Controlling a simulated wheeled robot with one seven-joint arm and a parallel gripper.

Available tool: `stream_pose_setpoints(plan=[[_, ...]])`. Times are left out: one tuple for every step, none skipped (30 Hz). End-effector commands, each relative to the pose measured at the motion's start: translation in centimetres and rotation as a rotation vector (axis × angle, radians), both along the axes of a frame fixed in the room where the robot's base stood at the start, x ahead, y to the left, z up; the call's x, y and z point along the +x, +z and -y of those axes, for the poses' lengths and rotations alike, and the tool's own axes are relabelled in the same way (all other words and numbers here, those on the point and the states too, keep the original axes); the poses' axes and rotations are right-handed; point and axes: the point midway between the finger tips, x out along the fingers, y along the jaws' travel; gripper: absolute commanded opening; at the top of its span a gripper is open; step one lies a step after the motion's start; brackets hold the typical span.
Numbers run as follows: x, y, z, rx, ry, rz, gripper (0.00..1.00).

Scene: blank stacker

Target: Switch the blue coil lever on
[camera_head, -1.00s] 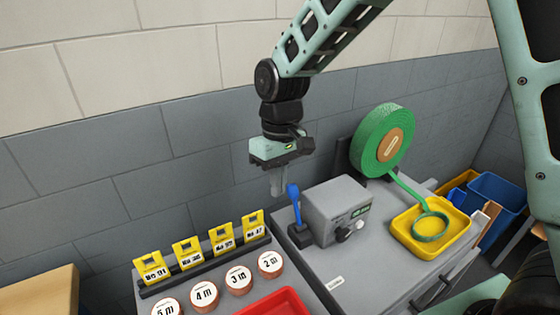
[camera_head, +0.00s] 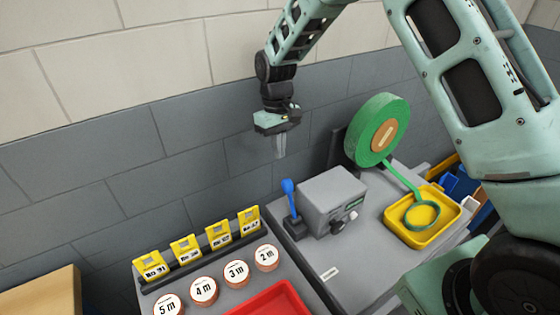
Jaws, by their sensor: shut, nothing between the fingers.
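The blue lever (camera_head: 289,193) stands almost upright, leaning slightly left, on a small dark base (camera_head: 296,227) beside a grey control box (camera_head: 333,202). My gripper (camera_head: 281,150) points down, above and behind the lever, and is apart from it. Its fingers are together with nothing between them. The green coil (camera_head: 362,135) stands upright behind the box to the right. Its strip runs down to a loop in a yellow tray (camera_head: 449,228).
Several yellow tags (camera_head: 186,247) stand in a rack on the left. In front are round discs marked in metres (camera_head: 236,273) and a red tray (camera_head: 268,302). A grey wall (camera_head: 90,180) rises close behind. My arm covers the right side.

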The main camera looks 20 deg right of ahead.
Motion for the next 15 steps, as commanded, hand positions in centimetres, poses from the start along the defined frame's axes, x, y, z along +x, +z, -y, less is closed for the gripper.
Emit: stream_pose_setpoints(plan=[[-0.2, -0.5, 0.0, -0.001, 0.0, -0.005, 0.0], [-0.3, -1.0, 0.0, -0.001, 0.0, -0.006, 0.0], [-0.5, -1.6, 0.0, -0.001, 0.0, -0.007, 0.0], [-0.6, -2.2, 0.0, -0.001, 0.0, -0.007, 0.0], [-0.7, -2.7, 0.0, -0.002, 0.0, -0.008, 0.0], [-0.8, -3.4, 0.0, -0.002, 0.0, -0.006, 0.0], [-0.9, -4.0, 0.0, -0.002, 0.001, -0.007, 0.0], [-1.0, -4.5, 0.0, -0.002, 0.0, -0.006, 0.0], [-1.1, -5.2, -0.1, -0.002, 0.001, -0.007, 0.0], [-1.2, -5.7, -0.1, -0.002, 0.0, -0.006, 0.0], [-1.3, -6.1, -0.1, -0.002, -0.001, -0.006, 0.0], [-1.4, -6.7, -0.1, -0.002, -0.001, -0.005, 0.0], [-1.4, -7.1, -0.1, -0.002, -0.001, -0.005, 0.0], [-1.4, -7.4, -0.1, -0.001, -0.001, -0.005, 0.0], [-1.5, -7.9, -0.1, -0.001, -0.001, -0.004, 0.0]])
